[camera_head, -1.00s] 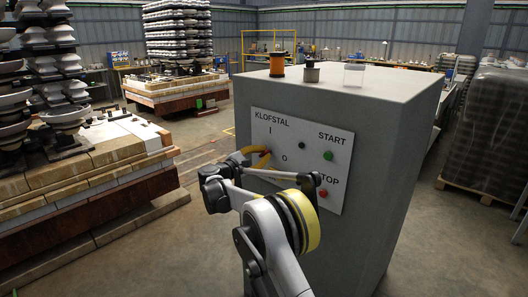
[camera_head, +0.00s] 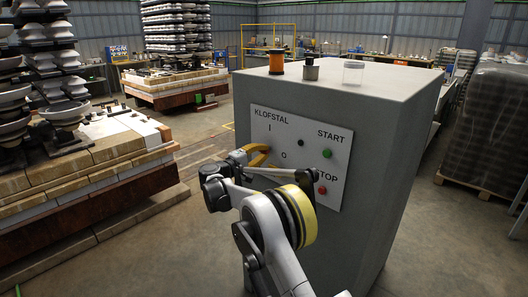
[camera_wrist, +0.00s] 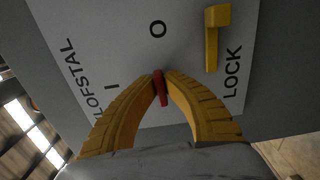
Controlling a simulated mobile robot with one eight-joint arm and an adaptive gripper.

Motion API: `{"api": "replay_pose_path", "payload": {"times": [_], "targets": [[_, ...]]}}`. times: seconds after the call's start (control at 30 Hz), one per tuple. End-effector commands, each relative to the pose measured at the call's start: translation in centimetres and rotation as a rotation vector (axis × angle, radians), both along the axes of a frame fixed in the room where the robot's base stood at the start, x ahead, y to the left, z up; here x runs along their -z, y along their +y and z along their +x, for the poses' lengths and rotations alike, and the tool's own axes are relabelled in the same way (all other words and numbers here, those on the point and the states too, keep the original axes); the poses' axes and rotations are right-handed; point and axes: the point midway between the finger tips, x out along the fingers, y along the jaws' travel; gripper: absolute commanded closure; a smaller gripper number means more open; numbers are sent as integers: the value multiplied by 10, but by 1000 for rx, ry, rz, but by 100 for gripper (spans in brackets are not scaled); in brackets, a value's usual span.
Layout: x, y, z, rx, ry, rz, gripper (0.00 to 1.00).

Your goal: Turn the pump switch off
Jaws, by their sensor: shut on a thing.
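The white KLOFSTAL panel (camera_head: 337,163) is on the front of a grey cabinet. In the wrist view, a small red switch handle (camera_wrist: 161,90) stands on the panel below the O mark and to the right of the I mark. The yellow fingers of my gripper (camera_wrist: 161,76) close around the handle from both sides, near their tips. The handle's long side runs roughly up and down in that view, roughly in line with the O. In the head view my gripper (camera_head: 258,155) is at the panel's left part and hides the switch.
A yellow lever (camera_wrist: 212,38) sits beside the word LOCK. The green START button (camera_head: 327,153) and red STOP button (camera_head: 322,190) are on the panel's right. An orange spool (camera_head: 276,62), a metal pot (camera_head: 310,70) and a clear jar (camera_head: 353,73) stand on the cabinet.

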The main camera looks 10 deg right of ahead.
Motion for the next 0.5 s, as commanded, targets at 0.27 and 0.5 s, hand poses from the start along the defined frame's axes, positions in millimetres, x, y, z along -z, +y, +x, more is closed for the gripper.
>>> {"api": "replay_pose_path", "payload": {"times": [0.27, 0.5], "targets": [[0, 0, 0, 0, -26, 18, 100], [0, 0, 0, 0, -27, 19, 100]]}}
